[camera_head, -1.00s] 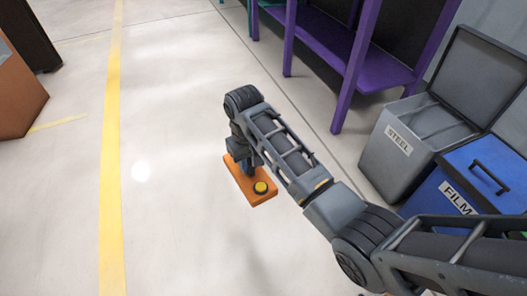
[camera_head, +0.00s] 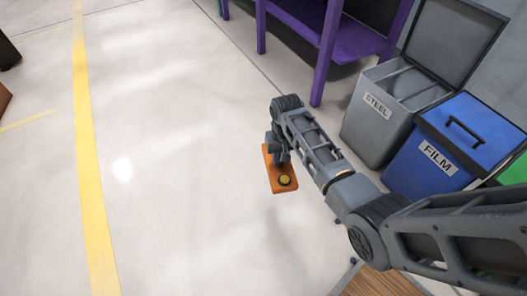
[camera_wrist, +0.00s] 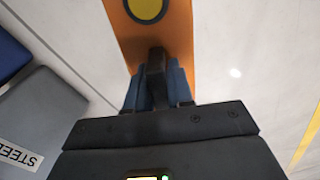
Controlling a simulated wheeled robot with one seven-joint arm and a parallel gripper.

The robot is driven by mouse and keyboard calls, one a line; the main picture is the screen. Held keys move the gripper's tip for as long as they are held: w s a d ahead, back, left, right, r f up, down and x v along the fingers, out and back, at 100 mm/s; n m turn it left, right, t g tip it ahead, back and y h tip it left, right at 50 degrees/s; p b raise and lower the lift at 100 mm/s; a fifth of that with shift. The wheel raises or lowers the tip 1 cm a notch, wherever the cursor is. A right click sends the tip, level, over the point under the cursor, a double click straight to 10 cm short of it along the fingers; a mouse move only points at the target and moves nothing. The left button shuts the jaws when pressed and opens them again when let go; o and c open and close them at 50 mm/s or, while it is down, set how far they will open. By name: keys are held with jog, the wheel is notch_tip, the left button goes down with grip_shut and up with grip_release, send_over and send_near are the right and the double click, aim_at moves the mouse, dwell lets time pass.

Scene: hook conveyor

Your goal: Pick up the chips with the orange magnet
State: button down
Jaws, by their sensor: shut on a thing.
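The orange magnet (camera_head: 282,172) is a flat orange block with a round yellow button on top. It hangs under the end of my arm in the head view, above the pale floor. The magnet also shows at the top of the wrist view (camera_wrist: 180,30). My gripper (camera_wrist: 158,80) is shut on the magnet's dark handle, with blue fingers on both sides of it. In the head view my gripper (camera_head: 277,148) is partly hidden by my own wrist. No chips can be made out in these frames.
A grey bin marked STEEL (camera_head: 377,105) and a blue lidded bin marked FILM (camera_head: 437,157) stand at the right. A purple rack (camera_head: 333,40) is behind them. A wooden surface (camera_head: 385,284) shows at the bottom.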

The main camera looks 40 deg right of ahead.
jog(key=s+d+f+m+b, duration=0.2)
jog(key=s+d+f+m, duration=0.35)
jog(key=s+f, duration=0.6)
jog(key=s+d+f+m+b, duration=0.35)
jog(key=s+d+f, duration=0.45)
jog(key=s, duration=0.7)
notch_tip(320, 180, down, 9)
jog(key=a+b, duration=0.1)
jog(key=b, duration=0.6)
jog(key=shift+w+f, duration=0.15)
jog(key=shift+w, duration=0.05)
jog(key=shift+f+b, duration=0.6)
jog(key=shift+f, duration=0.05)
dwell(0.7)
dwell(0.4)
notch_tip(320, 180, up, 11)
jog(key=p, duration=1.1)
dwell(0.4)
